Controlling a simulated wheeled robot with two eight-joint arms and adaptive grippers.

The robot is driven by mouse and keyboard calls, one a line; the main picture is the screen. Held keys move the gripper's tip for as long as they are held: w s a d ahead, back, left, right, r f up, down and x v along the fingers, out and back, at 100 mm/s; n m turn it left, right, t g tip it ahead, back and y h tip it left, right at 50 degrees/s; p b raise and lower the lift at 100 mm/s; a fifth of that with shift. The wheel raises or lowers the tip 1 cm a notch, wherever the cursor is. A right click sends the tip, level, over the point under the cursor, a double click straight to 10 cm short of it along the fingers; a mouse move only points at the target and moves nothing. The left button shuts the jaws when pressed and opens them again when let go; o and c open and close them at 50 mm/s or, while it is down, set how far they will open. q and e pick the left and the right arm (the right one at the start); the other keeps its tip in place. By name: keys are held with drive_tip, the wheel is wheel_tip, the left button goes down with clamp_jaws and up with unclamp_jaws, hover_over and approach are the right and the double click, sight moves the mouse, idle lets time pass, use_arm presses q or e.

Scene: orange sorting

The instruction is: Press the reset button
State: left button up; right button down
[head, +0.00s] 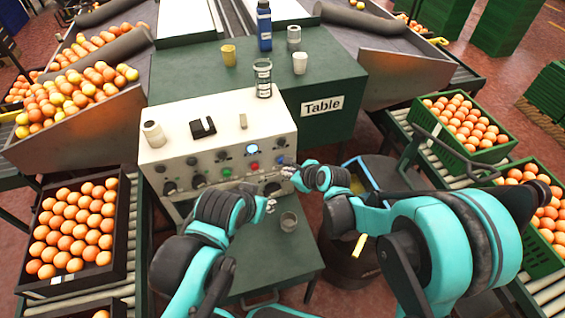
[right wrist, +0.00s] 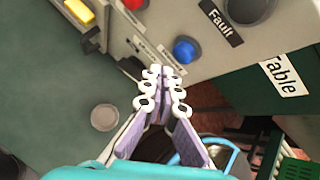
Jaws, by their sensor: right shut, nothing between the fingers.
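The white control panel (head: 215,130) has a green button (head: 227,171), a red button (head: 254,165) and a blue button (head: 281,159) on its front. I cannot read which label says reset. My right gripper (head: 288,172) is shut and empty, just in front of the panel near the blue button. In the right wrist view its fingertips (right wrist: 163,72) are together, a little below and left of the blue button (right wrist: 185,50), and seem apart from it. The red button (right wrist: 133,3) is at the top edge. My left gripper (head: 271,206) is low before the panel; its opening is unclear.
A grey cup (head: 289,221) stands on the lower green shelf (head: 265,260) below the panel. A glass (head: 263,80) stands at the panel's back edge. The green table (head: 200,75) behind holds cups and a blue bottle (head: 264,27). Orange crates flank both sides.

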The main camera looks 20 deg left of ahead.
drive_tip(key=s+d, duration=0.2)
drive_tip(key=s, duration=0.1)
drive_tip(key=shift+s+d, duration=0.15)
drive_tip(key=shift+s, duration=0.05)
idle(0.7)
drive_tip(key=s+d+r+n+t+h, duration=0.1)
drive_tip(key=s+d+r+n+h, duration=0.1)
drive_tip(key=d+r+n, duration=0.45)
drive_tip(key=s+d+r+n+h, duration=0.1)
drive_tip(key=s+d+r+n, duration=0.15)
drive_tip(key=d, duration=0.65)
drive_tip(key=s+d+n+h, duration=0.2)
drive_tip(key=s+d+n, duration=0.3)
drive_tip(key=d, duration=0.3)
drive_tip(key=s+d+r+n+h, duration=0.1)
drive_tip(key=s+d+n+h, duration=0.1)
drive_tip(key=s+d+n, duration=0.3)
drive_tip(key=d+n, duration=0.2)
drive_tip(key=d, duration=0.1)
drive_tip(key=shift+s+r+n, duration=0.25)
drive_tip(key=shift+s+n, duration=0.15)
drive_tip(key=shift+a, duration=0.1)
idle(1.3)
